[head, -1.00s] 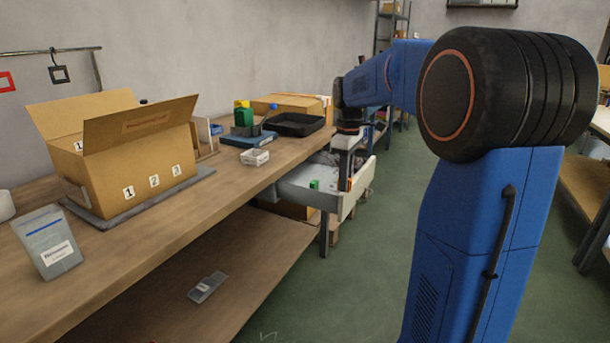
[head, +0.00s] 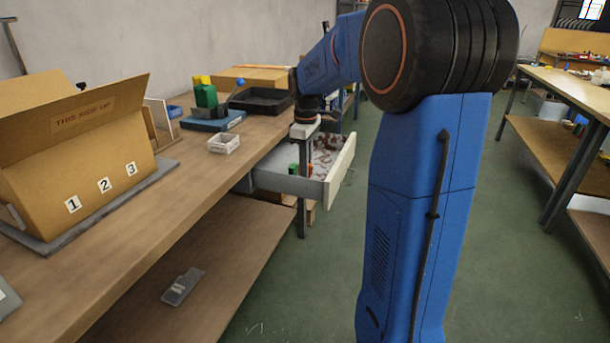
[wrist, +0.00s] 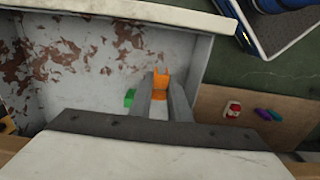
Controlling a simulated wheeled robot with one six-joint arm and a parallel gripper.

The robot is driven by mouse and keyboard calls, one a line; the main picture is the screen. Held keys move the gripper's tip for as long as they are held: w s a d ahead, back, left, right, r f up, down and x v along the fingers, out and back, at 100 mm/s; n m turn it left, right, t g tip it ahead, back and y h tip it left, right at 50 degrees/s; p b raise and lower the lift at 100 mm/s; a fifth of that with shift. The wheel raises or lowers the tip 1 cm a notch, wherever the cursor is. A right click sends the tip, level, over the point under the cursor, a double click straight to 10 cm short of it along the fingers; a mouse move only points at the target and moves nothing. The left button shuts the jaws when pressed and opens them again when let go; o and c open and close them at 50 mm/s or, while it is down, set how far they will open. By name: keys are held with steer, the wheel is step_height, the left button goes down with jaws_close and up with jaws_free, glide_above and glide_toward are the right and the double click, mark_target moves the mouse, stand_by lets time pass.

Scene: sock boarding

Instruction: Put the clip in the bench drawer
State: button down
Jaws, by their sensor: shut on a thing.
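The bench drawer (head: 340,172) is pulled out from under the workbench. In the wrist view its pale front panel (wrist: 150,12) runs along the top, and its floor has flaking, rusty paint. My gripper (wrist: 161,86) is shut on an orange clip (wrist: 160,76), which sticks out past the fingertips. The gripper points down over the drawer, with the clip above or close to the floor; I cannot tell the exact gap. A small green piece (wrist: 129,97) lies in the drawer just left of the fingers, and also shows in the head view (head: 293,167).
The workbench (head: 190,165) carries an open cardboard box (head: 105,150), a small white bin (head: 223,143) and a black tray (head: 263,101). A grey item (head: 182,287) lies on the lower shelf.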

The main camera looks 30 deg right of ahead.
steer(key=shift+f, duration=1.75)
steer(key=shift+f, duration=0.1)
steer(key=c, duration=1.7)
jaws_free()
steer(key=shift+o, duration=0.2)
